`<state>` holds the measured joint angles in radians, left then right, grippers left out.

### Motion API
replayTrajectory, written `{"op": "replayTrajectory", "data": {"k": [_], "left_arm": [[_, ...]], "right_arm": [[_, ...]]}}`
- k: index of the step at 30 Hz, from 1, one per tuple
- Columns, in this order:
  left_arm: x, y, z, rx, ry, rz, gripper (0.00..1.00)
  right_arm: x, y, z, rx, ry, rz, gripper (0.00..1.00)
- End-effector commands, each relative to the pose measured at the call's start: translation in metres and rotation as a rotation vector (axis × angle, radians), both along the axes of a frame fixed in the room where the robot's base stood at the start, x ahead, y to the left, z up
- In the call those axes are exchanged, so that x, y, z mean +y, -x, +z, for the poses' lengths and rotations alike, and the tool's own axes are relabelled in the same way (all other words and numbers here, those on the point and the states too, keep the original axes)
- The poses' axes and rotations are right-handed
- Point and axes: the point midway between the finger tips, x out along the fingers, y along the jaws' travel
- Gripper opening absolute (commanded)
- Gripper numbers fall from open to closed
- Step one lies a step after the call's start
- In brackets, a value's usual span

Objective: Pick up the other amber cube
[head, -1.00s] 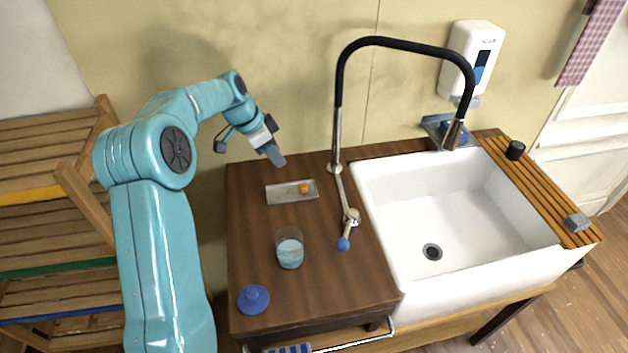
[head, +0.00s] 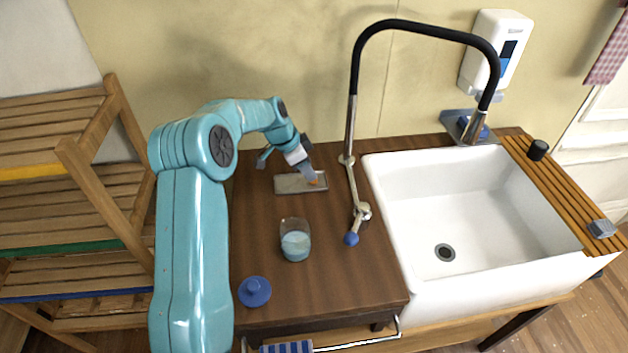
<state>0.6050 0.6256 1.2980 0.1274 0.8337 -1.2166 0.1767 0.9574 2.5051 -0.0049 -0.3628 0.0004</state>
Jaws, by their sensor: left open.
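A small amber cube (head: 315,182) sits on the right part of a small grey tray (head: 289,185) at the back of the dark wooden counter. My left gripper (head: 311,177) is open, pointing down right at the cube. Its fingers hide part of the cube, and I cannot tell whether they touch it. No second amber cube shows in the head view. My right gripper is not in view.
A glass (head: 295,242) and a blue lidded knob-like piece (head: 254,291) stand in front of the tray. The black-necked tap (head: 352,120) rises just right of it, beside the white sink (head: 440,205). A slatted wooden shelf (head: 70,200) stands at the left.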

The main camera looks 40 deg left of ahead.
Motion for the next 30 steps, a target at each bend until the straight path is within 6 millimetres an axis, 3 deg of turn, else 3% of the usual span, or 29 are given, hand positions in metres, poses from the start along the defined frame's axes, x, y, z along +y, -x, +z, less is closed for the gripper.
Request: {"op": "replayTrajectory", "data": {"k": [3, 6, 14, 18, 30], "left_arm": [[-0.004, -0.008, -0.022, 0.003, 0.002, -0.002, 0.41], [-0.006, -0.013, -0.031, 0.002, 0.001, -0.001, 0.41], [-0.006, -0.015, -0.033, 0.0, 0.001, 0.0, 0.41], [-0.006, -0.015, -0.033, 0.001, 0.0, 0.0, 0.0], [-0.006, -0.014, -0.03, 0.003, 0.002, -0.001, 0.0]], "right_arm": [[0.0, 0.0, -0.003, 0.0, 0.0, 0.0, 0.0], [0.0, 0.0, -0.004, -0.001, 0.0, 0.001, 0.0], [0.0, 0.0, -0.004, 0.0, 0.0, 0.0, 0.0], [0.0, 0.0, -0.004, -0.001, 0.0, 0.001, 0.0], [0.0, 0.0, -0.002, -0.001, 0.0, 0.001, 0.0]]}}
